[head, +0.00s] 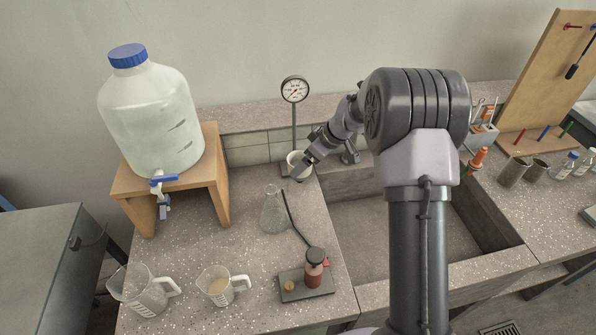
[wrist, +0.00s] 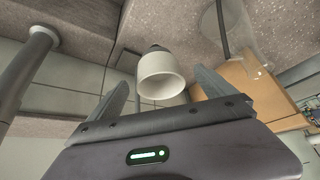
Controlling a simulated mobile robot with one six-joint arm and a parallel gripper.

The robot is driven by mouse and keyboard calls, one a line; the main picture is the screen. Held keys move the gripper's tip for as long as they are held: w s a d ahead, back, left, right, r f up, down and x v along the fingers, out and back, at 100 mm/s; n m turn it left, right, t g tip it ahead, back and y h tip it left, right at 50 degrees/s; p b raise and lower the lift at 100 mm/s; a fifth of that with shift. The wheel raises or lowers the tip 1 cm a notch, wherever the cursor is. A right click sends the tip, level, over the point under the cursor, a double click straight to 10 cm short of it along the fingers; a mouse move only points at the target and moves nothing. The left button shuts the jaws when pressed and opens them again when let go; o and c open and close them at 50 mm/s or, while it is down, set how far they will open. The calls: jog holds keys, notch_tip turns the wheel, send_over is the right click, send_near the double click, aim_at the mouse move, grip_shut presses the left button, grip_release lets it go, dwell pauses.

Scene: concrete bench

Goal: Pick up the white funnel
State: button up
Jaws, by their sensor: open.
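The white funnel (head: 294,157) stands at the back of the bench, beside the gauge post, partly hidden by my gripper (head: 299,171). In the wrist view the funnel (wrist: 161,86) is a short white cylinder with its open rim towards the camera. A dark piece shows behind its far end. My gripper (wrist: 161,78) is open, with one finger on each side of the funnel. A gap shows between the funnel and each finger. I cannot tell how deep the funnel sits between them.
A round pressure gauge (head: 295,90) on a post stands right behind the funnel. A glass flask (head: 274,213) is in front, and the sink (head: 400,225) lies to the right. A large bottle (head: 152,118) on a wooden stand (head: 222,170) is at the left.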

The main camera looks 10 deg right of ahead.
jog(key=x, duration=0.2)
jog(key=b+x, duration=0.1)
jog(key=x, duration=0.1)
jog(key=b+x, duration=0.1)
jog(key=x, duration=0.1)
jog(key=shift+s+d+f, duration=0.1)
jog(key=shift+d+f, duration=0.2)
jog(key=shift+a+f, duration=0.15)
jog(key=shift+f, duration=0.1)
jog(key=shift+r, duration=0.2)
jog(key=shift+c, duration=0.4)
jog(key=c, duration=1.5)
